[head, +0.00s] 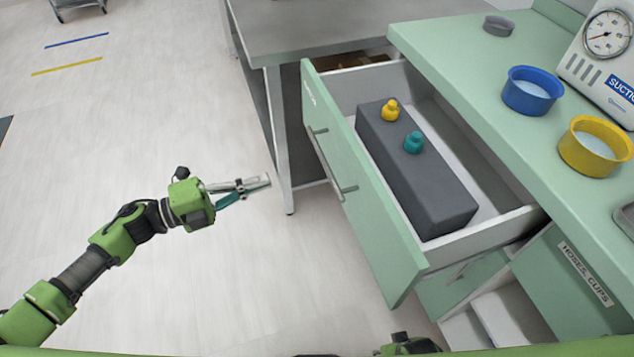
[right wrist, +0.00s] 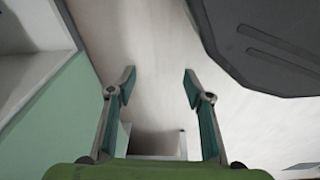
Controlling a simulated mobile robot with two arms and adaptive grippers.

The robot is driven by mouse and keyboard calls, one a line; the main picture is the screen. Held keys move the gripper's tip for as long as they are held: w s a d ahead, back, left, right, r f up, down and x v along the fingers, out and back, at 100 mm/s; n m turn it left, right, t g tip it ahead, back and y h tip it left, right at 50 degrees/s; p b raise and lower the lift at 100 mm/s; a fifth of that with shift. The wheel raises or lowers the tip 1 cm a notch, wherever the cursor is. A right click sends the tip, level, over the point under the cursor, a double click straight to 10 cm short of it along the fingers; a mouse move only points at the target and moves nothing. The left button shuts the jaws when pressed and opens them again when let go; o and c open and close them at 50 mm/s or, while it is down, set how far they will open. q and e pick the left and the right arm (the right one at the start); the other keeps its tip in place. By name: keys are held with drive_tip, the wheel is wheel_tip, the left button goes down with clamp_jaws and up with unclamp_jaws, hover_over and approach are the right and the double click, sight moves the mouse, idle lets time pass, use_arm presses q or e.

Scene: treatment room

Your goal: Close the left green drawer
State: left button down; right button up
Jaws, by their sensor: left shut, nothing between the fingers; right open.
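The left green drawer (head: 365,190) is pulled well out of the cabinet in the head view. It holds a dark grey block (head: 415,180) with a yellow knob-like piece and a teal one on top. Its front has a long metal handle (head: 331,163). My left gripper (head: 266,181) is shut and empty, to the left of the drawer front and apart from it. My right gripper (right wrist: 158,75) is open and empty in the right wrist view, with pale floor between its fingers. In the head view only a part of my right arm shows at the bottom edge.
A green counter (head: 500,95) carries a blue cup (head: 531,91), a yellow cup (head: 596,145) and a suction unit (head: 605,45). A grey metal table (head: 320,25) stands behind the drawer.

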use_arm(q)
drive_tip(key=s+m+g, duration=0.1)
approach(337, 167)
drive_tip(key=shift+h, duration=0.3)
drive_tip(key=x, duration=0.7)
drive_tip(key=shift+f, duration=0.1)
use_arm(e)
drive_tip(key=shift+s+f, duration=0.4)
drive_tip(key=shift+f, duration=0.45)
use_arm(q)
drive_tip(key=shift+d, duration=0.15)
